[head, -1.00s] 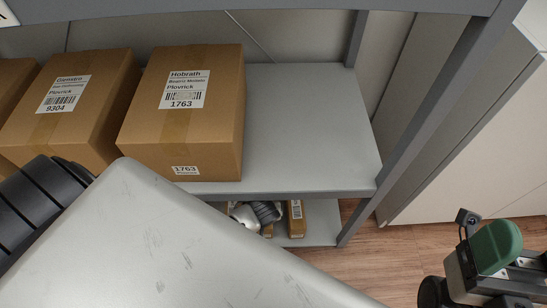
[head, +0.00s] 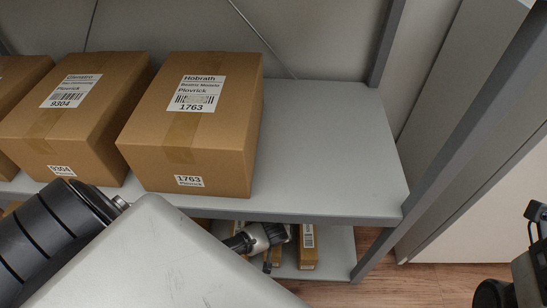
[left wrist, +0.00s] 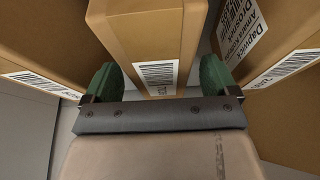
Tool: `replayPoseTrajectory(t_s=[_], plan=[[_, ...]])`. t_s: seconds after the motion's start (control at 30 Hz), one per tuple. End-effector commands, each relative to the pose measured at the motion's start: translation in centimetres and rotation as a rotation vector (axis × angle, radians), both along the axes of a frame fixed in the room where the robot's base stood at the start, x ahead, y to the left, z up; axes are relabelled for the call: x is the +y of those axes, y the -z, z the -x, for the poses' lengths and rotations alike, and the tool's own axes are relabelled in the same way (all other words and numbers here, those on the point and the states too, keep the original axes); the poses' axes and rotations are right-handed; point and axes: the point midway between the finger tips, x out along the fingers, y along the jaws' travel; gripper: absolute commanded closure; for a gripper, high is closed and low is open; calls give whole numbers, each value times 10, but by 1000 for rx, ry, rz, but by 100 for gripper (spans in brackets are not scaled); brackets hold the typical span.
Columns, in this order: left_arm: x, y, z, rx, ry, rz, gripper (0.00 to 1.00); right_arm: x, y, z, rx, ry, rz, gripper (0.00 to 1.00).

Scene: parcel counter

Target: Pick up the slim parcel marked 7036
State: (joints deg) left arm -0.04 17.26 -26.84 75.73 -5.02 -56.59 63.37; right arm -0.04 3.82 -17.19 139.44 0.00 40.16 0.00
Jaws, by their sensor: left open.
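In the left wrist view, a slim brown parcel (left wrist: 148,35) with a barcode label stands between the two green fingers of my left gripper (left wrist: 158,80). The gripper is open, one finger at each side of the parcel's near end. The number on this label is too small to read. In the head view, my left gripper's body (head: 264,236) is at the lower shelf, below the upper board; its fingertips are not clear there. Part of my right gripper's body (head: 528,278) shows at the right edge, with its fingers out of the picture.
Larger boxes flank the slim parcel at left (left wrist: 50,45) and right (left wrist: 285,110). In the head view, boxes marked 9304 (head: 85,115) and 1763 (head: 215,135) stand on the upper shelf (head: 340,150), clear at right. Another narrow parcel (head: 308,262) with a barcode stands on the lower shelf.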

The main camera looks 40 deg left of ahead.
Motion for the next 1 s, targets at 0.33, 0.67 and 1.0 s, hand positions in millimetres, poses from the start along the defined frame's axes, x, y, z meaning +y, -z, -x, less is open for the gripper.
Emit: replayPoseTrajectory(t_s=[0.33,0.67,1.0], plan=[[2,7,-3,0,0,0,12,1,-4,0,-22,1,3,22],[2,9,-3,0,0,-1,12,1,-4,0,-22,1,3,22],[2,13,-3,-1,1,-1,12,1,-4,0,-21,1,2,22]])
